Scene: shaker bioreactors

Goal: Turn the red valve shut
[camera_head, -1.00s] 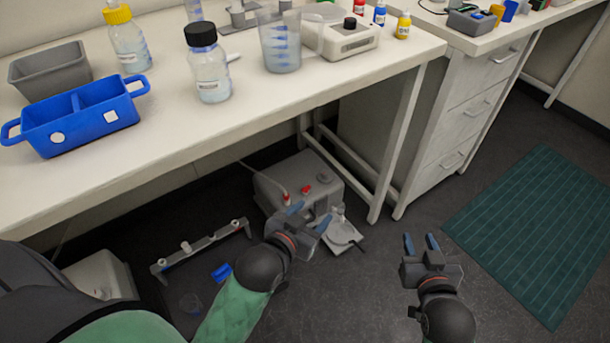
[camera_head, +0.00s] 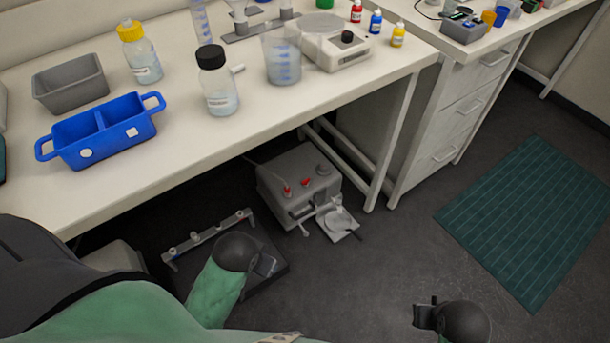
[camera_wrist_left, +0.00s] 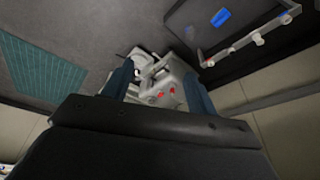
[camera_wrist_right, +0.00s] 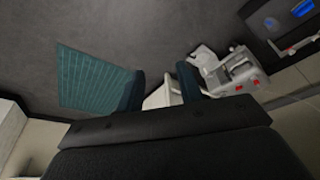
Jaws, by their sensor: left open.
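Red knobs sit on a grey box-shaped machine (camera_head: 300,185) on the floor under the bench: a left red knob (camera_head: 287,192) and a right red knob (camera_head: 305,182). They also show in the left wrist view as red spots (camera_wrist_left: 172,90). A floor manifold rail (camera_head: 210,235) with several pale fittings lies left of the machine; its left wrist view shows a small red part (camera_wrist_left: 209,63). I cannot tell which red part is the valve. My left gripper (camera_wrist_left: 160,86) is open and empty, apart from the machine. My right gripper (camera_wrist_right: 161,85) is open and empty, right of it.
The white bench (camera_head: 150,190) overhangs the machine, with a bench leg (camera_head: 394,140) to its right. A small white-grey plate (camera_head: 338,224) lies before the machine. A dark tray (camera_wrist_left: 205,22) holds a blue piece. A green mat (camera_head: 530,220) and open floor lie right.

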